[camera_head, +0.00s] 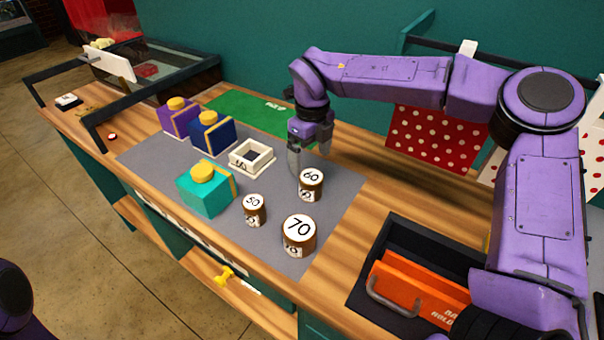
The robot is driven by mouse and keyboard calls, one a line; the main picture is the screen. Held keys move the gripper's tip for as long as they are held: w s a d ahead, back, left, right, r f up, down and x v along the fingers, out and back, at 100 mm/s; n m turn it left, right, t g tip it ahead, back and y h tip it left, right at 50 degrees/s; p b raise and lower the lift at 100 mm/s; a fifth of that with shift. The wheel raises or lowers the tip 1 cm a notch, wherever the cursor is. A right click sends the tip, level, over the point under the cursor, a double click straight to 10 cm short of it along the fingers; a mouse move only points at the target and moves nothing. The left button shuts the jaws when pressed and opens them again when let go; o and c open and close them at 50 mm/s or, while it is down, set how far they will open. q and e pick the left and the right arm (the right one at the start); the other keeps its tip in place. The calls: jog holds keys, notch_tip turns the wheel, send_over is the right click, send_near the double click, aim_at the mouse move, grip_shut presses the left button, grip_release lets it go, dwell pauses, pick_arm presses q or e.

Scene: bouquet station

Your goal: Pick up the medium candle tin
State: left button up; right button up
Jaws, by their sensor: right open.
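Three round tins with white numbered lids stand upright on the grey mat (337,215). The tin marked 60 (311,185) is the medium one in size and stands at the back right. The smaller tin marked 50 (255,210) is at the left, and the larger tin marked 70 (299,236) is in front. My right gripper (308,160) points down just behind and above the 60 tin. It is open and holds nothing; whether a finger touches the tin cannot be told. My left gripper is out of view; only a bit of purple arm shows at the lower left.
A teal box (207,190), a blue box (213,134) and a purple box (177,118) stand left on the mat. A small white square tray (251,157) sits near my right gripper. A black bin with an orange holder (425,290) is at the right front.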

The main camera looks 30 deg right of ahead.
aim_at(312, 177)
jog(key=s+f+p, duration=0.1)
jog(key=s+f, duration=0.1)
jog(key=shift+s+f, duration=0.15)
jog(key=shift+s, duration=0.25)
jog(key=f, duration=0.1)
jog(key=w+f, duration=0.1)
jog(key=f, duration=0.1)
jog(key=f+p, duration=0.1)
jog(key=f, duration=0.1)
jog(key=shift+w+a+f, duration=0.15)
jog(key=shift+a+f, duration=0.1)
jog(key=shift+a, duration=0.05)
jog(key=shift+s+r, duration=0.2)
jog(key=shift+s, duration=0.2)
jog(key=shift+c, duration=0.2)
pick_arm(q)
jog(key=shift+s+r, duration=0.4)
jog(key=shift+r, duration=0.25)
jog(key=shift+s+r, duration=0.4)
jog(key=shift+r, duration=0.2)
pick_arm(e)
jog(key=shift+w, duration=0.1)
jog(key=c, duration=1.1)
